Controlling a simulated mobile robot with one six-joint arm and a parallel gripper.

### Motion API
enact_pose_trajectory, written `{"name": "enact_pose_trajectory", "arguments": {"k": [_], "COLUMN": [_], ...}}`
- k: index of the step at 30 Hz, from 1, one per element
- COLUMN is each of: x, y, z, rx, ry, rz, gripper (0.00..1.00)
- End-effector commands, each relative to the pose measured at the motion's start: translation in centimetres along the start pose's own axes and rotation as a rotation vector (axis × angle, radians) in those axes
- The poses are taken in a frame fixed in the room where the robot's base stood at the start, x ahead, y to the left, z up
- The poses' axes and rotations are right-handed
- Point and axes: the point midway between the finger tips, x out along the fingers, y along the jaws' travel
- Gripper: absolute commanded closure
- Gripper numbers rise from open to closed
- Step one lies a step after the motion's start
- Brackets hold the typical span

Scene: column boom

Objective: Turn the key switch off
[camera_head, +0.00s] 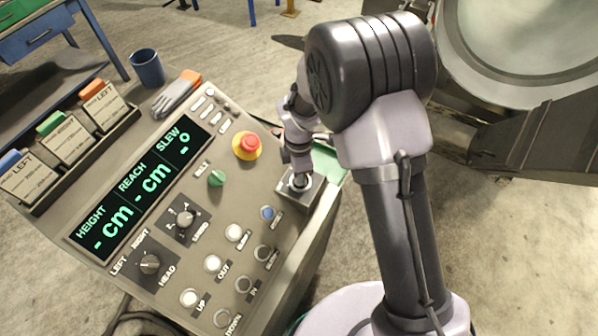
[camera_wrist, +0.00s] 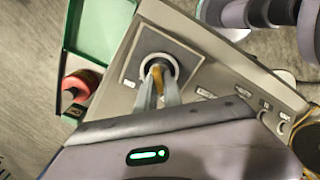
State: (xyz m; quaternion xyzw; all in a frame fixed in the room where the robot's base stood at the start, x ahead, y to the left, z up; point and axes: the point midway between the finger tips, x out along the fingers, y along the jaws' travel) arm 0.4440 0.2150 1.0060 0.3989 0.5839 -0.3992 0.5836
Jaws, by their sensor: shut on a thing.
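The key switch (camera_wrist: 146,64) is a round metal ring on a dark square plate, seen in the wrist view. A yellowish key (camera_wrist: 158,76) stands in it. My gripper (camera_wrist: 160,86) reaches over the ring with both fingers closed on the key. In the head view the switch plate (camera_head: 289,196) sits at the right corner of the sloped control panel (camera_head: 200,235). There my gripper (camera_head: 300,178) comes down onto it, and my arm hides part of the switch. The key's exact angle is hard to tell.
A red emergency button (camera_head: 247,145) with a yellow collar and a green knob (camera_head: 216,178) are left of the switch. A green tray (camera_wrist: 100,28) adjoins the panel edge, with a red object (camera_wrist: 80,88) beside it.

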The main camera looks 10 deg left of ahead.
Motion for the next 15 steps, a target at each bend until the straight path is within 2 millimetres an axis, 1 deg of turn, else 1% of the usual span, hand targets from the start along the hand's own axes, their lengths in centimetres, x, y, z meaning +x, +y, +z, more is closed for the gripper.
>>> {"name": "enact_pose_trajectory", "arguments": {"k": [12,13,15], "x": [-0.04,-0.04,-0.04], "y": [0.05,0.05,0.05], "z": [-0.01,-0.01,-0.01], "rx": [-0.008,-0.008,-0.008], "ry": [0.0,0.0,0.0], "rz": [0.002,0.002,0.002], "gripper": [1.0,0.85,0.72]}}
